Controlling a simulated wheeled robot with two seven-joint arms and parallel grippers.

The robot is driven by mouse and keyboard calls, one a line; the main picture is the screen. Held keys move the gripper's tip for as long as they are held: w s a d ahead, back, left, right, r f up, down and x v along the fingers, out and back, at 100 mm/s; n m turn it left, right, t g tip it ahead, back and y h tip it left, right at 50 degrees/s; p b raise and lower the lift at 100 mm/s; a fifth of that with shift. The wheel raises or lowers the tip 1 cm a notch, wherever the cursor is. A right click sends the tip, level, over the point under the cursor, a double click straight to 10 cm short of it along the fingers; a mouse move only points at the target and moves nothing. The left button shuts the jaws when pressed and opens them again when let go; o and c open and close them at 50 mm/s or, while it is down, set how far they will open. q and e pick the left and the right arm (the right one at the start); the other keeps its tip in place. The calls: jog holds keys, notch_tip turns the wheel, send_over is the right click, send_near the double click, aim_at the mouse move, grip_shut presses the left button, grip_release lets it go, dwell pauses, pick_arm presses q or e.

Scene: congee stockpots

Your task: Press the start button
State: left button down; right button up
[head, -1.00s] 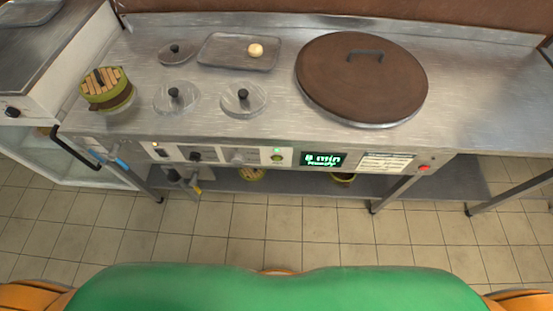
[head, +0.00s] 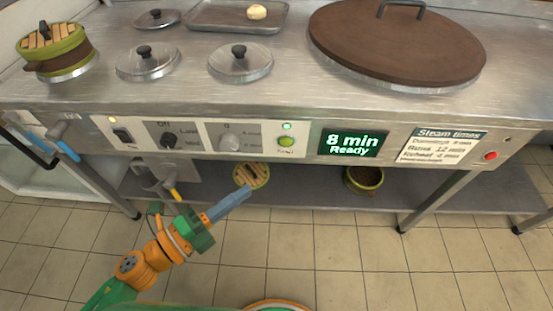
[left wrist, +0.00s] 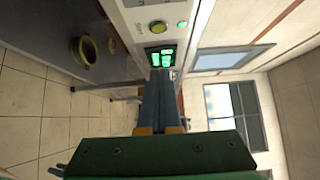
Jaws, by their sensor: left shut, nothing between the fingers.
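The start button, a round green button (head: 286,142), sits on the front control panel (head: 258,136) under a small lit green lamp (head: 287,126). It also shows in the left wrist view as a yellow-green button (left wrist: 158,27). My left gripper (head: 248,190) is shut and empty, below and left of the button and apart from it. In the left wrist view its closed fingers (left wrist: 158,78) point towards the panel. The display (head: 352,143) right of the button reads "8 min Ready". My right gripper is not in view.
A power switch (head: 122,136) and two knobs are left of the button. A red button (head: 491,155) is at the far right. A large brown lid (head: 395,42), several small lids and a steamer basket (head: 55,50) stand on the counter. A lower shelf (head: 300,198) holds baskets.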

aim_at(290, 143)
pick_arm(q)
jog(key=shift+r, duration=0.1)
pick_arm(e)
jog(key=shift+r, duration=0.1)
